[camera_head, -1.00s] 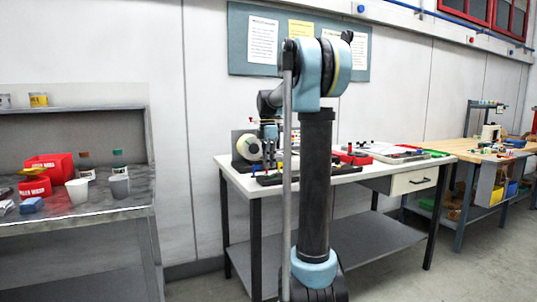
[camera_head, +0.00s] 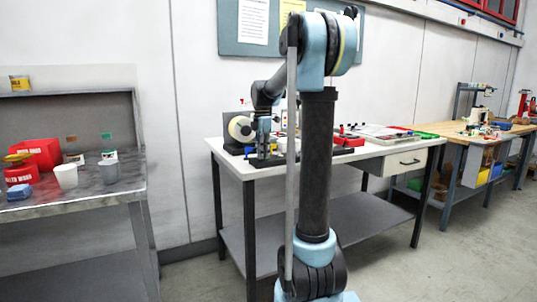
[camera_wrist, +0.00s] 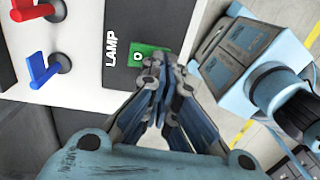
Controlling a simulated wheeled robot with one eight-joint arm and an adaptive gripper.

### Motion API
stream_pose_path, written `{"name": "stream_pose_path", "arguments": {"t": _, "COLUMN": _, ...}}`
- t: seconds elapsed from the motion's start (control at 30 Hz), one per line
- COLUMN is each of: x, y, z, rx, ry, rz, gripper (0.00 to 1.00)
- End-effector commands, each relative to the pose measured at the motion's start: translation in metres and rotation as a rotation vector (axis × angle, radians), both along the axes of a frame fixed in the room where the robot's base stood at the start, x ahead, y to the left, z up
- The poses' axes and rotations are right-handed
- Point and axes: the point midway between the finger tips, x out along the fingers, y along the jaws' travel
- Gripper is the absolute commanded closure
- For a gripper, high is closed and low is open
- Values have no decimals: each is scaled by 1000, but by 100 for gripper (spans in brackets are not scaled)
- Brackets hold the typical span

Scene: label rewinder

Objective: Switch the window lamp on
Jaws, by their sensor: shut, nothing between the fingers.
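In the wrist view a green switch (camera_wrist: 137,56) with a white "O" mark sits on a dark panel beside the word LAMP (camera_wrist: 111,48). My gripper (camera_wrist: 155,68) is shut and empty. Its fingertips are at the right edge of the switch and cover part of it; whether they touch it I cannot tell. In the head view the gripper is small and low over the white-topped table (camera_head: 232,165), in front of the machine with a pale label roll (camera_head: 240,128). The lamp itself cannot be made out.
A red lever (camera_wrist: 38,12) and a blue lever (camera_wrist: 42,70) stand left of the switch in the wrist view.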

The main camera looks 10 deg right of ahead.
Motion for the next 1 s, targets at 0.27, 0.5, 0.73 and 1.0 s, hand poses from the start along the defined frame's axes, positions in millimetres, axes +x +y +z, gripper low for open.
{"name": "stream_pose_path", "arguments": {"t": 0.27, "x": -1, "y": 7, "z": 0, "rx": 1, "ry": -4, "rz": 10, "gripper": 100}}
{"name": "stream_pose_path", "arguments": {"t": 0.5, "x": 6, "y": 10, "z": 2, "rx": 1, "ry": -4, "rz": 11, "gripper": 100}}
{"name": "stream_pose_path", "arguments": {"t": 0.73, "x": 13, "y": 12, "z": 4, "rx": 1, "ry": -4, "rz": 11, "gripper": 100}}
{"name": "stream_pose_path", "arguments": {"t": 1.0, "x": 14, "y": 11, "z": 5, "rx": 1, "ry": -4, "rz": 9, "gripper": 100}}
